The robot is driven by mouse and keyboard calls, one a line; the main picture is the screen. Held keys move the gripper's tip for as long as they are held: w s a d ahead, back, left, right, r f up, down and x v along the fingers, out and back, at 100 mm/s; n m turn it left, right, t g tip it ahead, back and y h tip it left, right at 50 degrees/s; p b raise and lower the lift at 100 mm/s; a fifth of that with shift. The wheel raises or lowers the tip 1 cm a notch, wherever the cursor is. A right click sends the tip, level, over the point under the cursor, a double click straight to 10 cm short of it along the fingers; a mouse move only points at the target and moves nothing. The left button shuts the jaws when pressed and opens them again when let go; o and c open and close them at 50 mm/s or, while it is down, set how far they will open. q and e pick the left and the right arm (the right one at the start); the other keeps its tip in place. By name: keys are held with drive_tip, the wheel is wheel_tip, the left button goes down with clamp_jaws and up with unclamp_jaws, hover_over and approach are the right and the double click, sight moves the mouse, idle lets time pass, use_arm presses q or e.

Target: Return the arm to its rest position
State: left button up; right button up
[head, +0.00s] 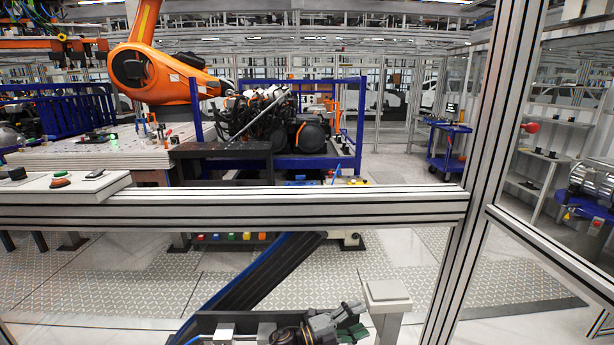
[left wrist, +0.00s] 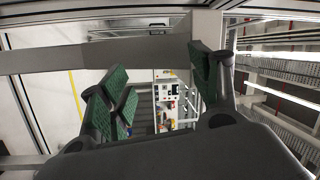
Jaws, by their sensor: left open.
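My left gripper (head: 346,322) shows at the bottom middle of the head view, low in front of the aluminium fence rail. Part of its arm is cut off by the lower picture edge. In the left wrist view, the two green-padded fingers of the left gripper (left wrist: 160,88) stand wide apart with nothing between them. My right gripper is in neither view.
An aluminium rail (head: 330,208) and post (head: 480,150) cross in front of me. A grey-topped post (head: 387,292) stands close right of the left gripper. Behind the rail are an orange robot arm (head: 165,75) and a blue rack (head: 345,165) holding a drive unit (head: 308,134).

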use_arm(q)
drive_tip(key=a+f+n+t+y+p, duration=0.5)
drive_tip(key=a+f+n+t+y, duration=0.15)
drive_tip(key=a+f+n, duration=0.65)
drive_tip(key=s+a+f+n+g+y+p, duration=0.2)
drive_tip(key=s+a+f+n+y+p, duration=0.3)
drive_tip(key=s+a+f, duration=0.75)
drive_tip(key=s+a+f+n+g+y+p, duration=0.2)
drive_tip(key=s+a+f+n+g, duration=0.1)
drive_tip(key=s, duration=1)
drive_tip(key=s+a+f+n+g+y+p, duration=0.2)
drive_tip(key=s+a+f, duration=0.4)
drive_tip(key=s, duration=0.8)
drive_tip(key=s+a+f+n+g+y+p, duration=0.2)
drive_tip(key=s+a, duration=0.4)
drive_tip(key=s, duration=0.8)
wheel_tip(320, 180, down, 2)
drive_tip(key=shift+s+a+f+n+g+p, duration=0.15)
drive_tip(key=shift+a+f+n+g+p, duration=0.2)
drive_tip(key=shift+n+g, duration=0.7)
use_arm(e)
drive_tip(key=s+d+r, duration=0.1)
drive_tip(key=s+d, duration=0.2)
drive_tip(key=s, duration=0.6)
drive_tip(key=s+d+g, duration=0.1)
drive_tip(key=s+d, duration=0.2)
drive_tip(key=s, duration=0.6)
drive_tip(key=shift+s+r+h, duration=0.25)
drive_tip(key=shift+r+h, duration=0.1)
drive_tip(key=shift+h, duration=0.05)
